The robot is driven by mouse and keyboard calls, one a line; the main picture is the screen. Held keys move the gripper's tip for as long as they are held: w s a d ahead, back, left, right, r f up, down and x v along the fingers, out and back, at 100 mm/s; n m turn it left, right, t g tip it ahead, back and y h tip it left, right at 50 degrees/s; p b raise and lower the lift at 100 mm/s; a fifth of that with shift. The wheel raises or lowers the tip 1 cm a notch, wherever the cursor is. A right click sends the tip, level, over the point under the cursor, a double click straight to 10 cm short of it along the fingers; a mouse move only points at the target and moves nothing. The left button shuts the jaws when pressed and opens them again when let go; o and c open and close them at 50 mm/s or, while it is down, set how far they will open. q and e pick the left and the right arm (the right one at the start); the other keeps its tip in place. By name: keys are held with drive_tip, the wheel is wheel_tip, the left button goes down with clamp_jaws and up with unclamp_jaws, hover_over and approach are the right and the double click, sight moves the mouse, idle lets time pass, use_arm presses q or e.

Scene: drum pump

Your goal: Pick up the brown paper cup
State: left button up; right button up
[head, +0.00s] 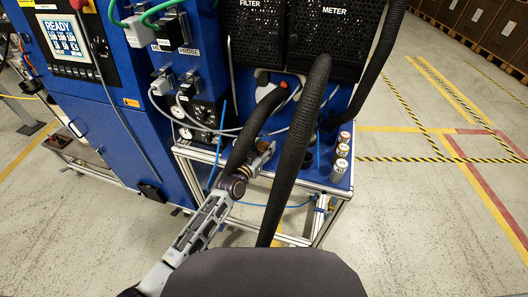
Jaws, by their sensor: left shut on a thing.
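My left arm reaches in from the bottom left, and its gripper (262,151) is over the blue-topped cart in front of the machine. The gripper is shut on a small tan-brown thing that looks like the brown paper cup (265,146). The cup is mostly covered by the fingers, and a black hose passes close on its left. I cannot tell whether it still touches the cart top. My right gripper is not in view.
Several small banded cylinders (341,151) stand in a row at the right of the cart (308,178). Thick black corrugated hoses (290,150) hang close beside my left gripper. A blue cabinet with a "READY" screen (66,37) stands left. The floor at right is clear.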

use_arm(q)
wheel_tip(320, 180, up, 10)
drive_tip(key=p, duration=0.1)
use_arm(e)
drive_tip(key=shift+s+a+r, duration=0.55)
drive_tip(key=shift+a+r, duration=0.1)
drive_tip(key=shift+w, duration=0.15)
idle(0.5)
